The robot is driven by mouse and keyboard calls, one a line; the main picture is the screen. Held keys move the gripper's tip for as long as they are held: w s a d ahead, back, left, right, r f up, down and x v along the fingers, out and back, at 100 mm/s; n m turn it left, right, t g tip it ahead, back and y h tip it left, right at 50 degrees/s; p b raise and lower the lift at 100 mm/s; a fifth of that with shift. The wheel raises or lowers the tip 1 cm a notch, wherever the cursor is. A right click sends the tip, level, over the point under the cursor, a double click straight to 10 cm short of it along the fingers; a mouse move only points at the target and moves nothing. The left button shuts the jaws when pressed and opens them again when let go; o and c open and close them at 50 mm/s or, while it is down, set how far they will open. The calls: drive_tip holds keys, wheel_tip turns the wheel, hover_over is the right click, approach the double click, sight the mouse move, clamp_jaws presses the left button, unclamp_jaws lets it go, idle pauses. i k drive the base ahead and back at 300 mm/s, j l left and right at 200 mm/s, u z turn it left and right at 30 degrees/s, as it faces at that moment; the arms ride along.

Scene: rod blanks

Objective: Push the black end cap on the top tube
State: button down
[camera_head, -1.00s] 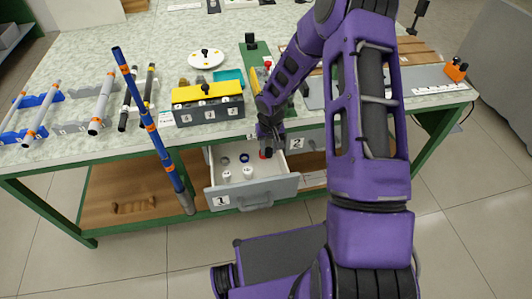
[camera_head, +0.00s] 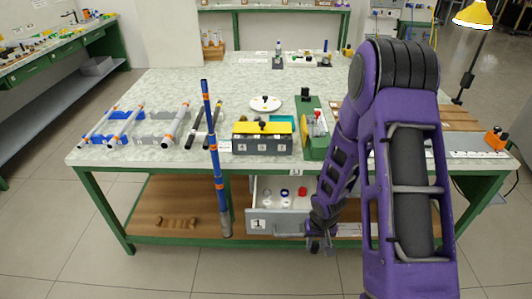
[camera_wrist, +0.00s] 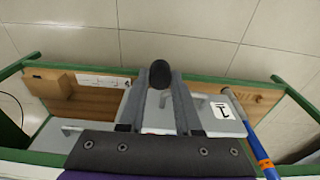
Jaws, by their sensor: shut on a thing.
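The black end cap (camera_wrist: 159,74) is a dark round piece between my fingertips in the wrist view. My gripper (camera_wrist: 158,84) is shut on it. In the head view my gripper (camera_head: 318,245) hangs in front of the bench, by the right front of the open drawer; the cap cannot be made out there. Pale tubes (camera_head: 176,123) with orange ends lie in grey and blue holders at the left of the bench top. Dark tubes (camera_head: 197,126) lie beside them. I cannot tell which is the top tube.
The open drawer (camera_head: 262,226) marked 1 holds white, blue and red caps. A tall blue pole (camera_head: 216,165) with orange bands stands before the bench, left of the drawer. A yellow-topped box (camera_head: 262,143) and a green stand (camera_head: 313,148) are on the bench (camera_head: 180,85).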

sight(205, 89)
drive_tip(key=i+j+z, duration=0.1)
drive_tip(key=j+z, duration=0.15)
drive_tip(key=j, duration=1.05)
drive_tip(key=j+z, duration=0.3)
drive_tip(key=j, duration=1.05)
